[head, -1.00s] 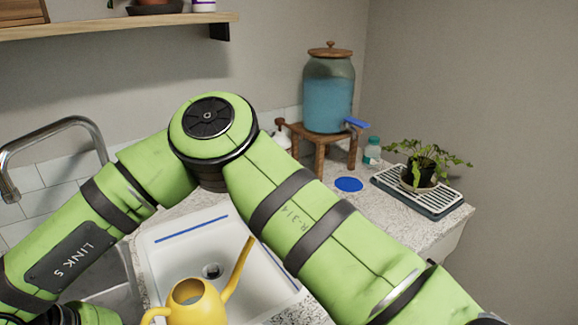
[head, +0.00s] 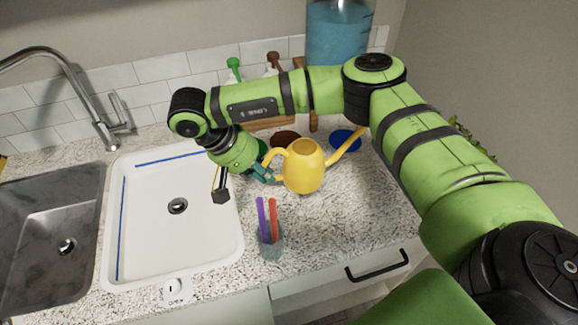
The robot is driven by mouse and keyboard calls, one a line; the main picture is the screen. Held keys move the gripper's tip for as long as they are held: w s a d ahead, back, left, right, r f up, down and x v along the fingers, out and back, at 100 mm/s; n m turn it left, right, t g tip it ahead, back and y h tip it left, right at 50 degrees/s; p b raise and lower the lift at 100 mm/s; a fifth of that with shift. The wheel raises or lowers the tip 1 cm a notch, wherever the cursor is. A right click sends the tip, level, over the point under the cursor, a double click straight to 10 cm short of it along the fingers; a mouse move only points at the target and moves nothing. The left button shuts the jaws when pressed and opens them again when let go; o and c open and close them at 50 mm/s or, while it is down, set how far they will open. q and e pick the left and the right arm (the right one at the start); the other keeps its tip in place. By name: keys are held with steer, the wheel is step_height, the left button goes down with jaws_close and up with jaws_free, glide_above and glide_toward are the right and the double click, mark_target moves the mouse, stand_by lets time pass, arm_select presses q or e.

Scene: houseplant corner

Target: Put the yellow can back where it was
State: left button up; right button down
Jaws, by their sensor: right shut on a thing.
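The yellow watering can (head: 304,172) is upright, right of the white basin, with its spout pointing right toward the blue disc (head: 346,140). My right gripper (head: 267,174) is shut on the can's handle, on its left side. The can appears over the speckled counter (head: 340,215); I cannot tell whether its base touches it. A brown disc (head: 285,139) lies behind the can, and a green disc (head: 262,147) is partly hidden by my gripper. My left gripper is out of view.
The white basin (head: 135,235) with blue lines is empty, beside a steel sink (head: 40,235) and a faucet (head: 85,95). A clear cup (head: 271,246) with purple and red sticks stands in front of the can. The blue-filled jar (head: 338,40) is behind my arm.

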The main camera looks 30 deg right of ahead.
step_height(320, 180, down, 4)
steer(key=shift+w+r+p, duration=0.1)
steer(key=shift+r+p, duration=0.05)
steer(key=shift+p, duration=0.3)
steer(key=shift+f, duration=0.3)
step_height(320, 180, down, 3)
steer(key=shift+p, duration=0.65)
steer(key=shift+f, duration=0.3)
steer(key=c, duration=1.3)
jaws_free()
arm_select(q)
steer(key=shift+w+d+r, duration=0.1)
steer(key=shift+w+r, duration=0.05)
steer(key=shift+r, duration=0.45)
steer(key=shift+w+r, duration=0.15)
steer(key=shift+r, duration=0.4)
